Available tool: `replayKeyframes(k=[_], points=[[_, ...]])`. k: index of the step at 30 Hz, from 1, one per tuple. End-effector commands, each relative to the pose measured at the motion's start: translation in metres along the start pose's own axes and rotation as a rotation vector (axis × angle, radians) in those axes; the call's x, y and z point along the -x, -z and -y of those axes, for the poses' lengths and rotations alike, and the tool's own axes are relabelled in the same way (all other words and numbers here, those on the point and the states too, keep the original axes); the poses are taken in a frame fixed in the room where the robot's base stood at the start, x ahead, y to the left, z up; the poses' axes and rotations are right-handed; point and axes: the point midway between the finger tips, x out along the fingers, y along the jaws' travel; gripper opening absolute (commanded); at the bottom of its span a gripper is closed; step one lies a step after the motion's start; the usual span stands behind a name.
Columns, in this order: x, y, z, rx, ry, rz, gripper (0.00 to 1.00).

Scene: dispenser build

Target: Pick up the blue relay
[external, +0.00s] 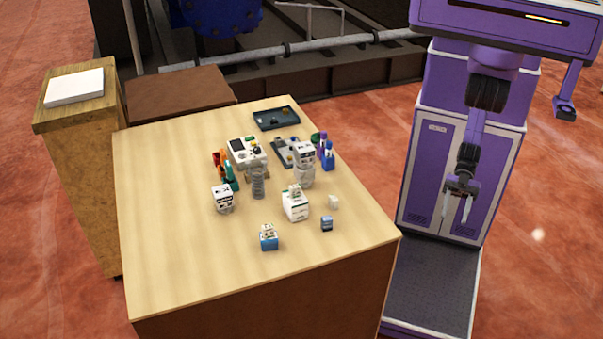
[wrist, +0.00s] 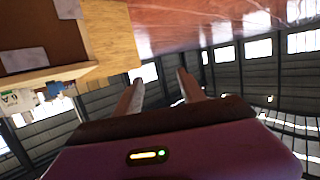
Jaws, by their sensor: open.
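Two small blue parts stand near the front of the wooden table (external: 180,260) in the external view. One is a small dark blue block (external: 327,224); the other is a blue block with a white top (external: 268,239). I cannot tell for sure which is the blue relay. My gripper (external: 460,208) hangs to the right of the table, well apart from both, with its fingers spread and empty. In the wrist view my gripper (wrist: 159,76) shows two separated fingers with nothing between them. A small blue item (wrist: 55,88) shows at the left there, too unclear to name.
White blocks (external: 295,206), grey cylinders (external: 258,184), a white device (external: 247,152) and blue-purple parts (external: 326,155) crowd the middle of the table. A dark tray (external: 276,118) lies at the back. The table's front left is clear. A wooden stand (external: 80,150) is at far left.

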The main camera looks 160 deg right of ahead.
Motion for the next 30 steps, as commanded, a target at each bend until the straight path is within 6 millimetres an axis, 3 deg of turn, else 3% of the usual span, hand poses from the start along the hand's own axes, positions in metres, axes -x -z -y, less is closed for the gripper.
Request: replayKeyframes(k=[5, 8, 15, 19, 24, 27, 30], points=[[-0.043, 0.035, -0.032, -0.013, -0.136, -0.151, 0.47], [-0.069, 0.052, -0.060, -0.012, -0.228, -0.208, 0.47], [-0.117, 0.079, -0.148, -0.019, -0.444, -0.239, 0.47], [-0.131, 0.090, -0.203, -0.040, -0.562, -0.219, 0.47], [-0.135, 0.096, -0.273, -0.091, -0.702, -0.157, 0.47], [-0.134, 0.092, -0.304, -0.137, -0.766, -0.095, 0.47], [-0.134, 0.078, -0.315, -0.185, -0.791, -0.017, 0.47]])
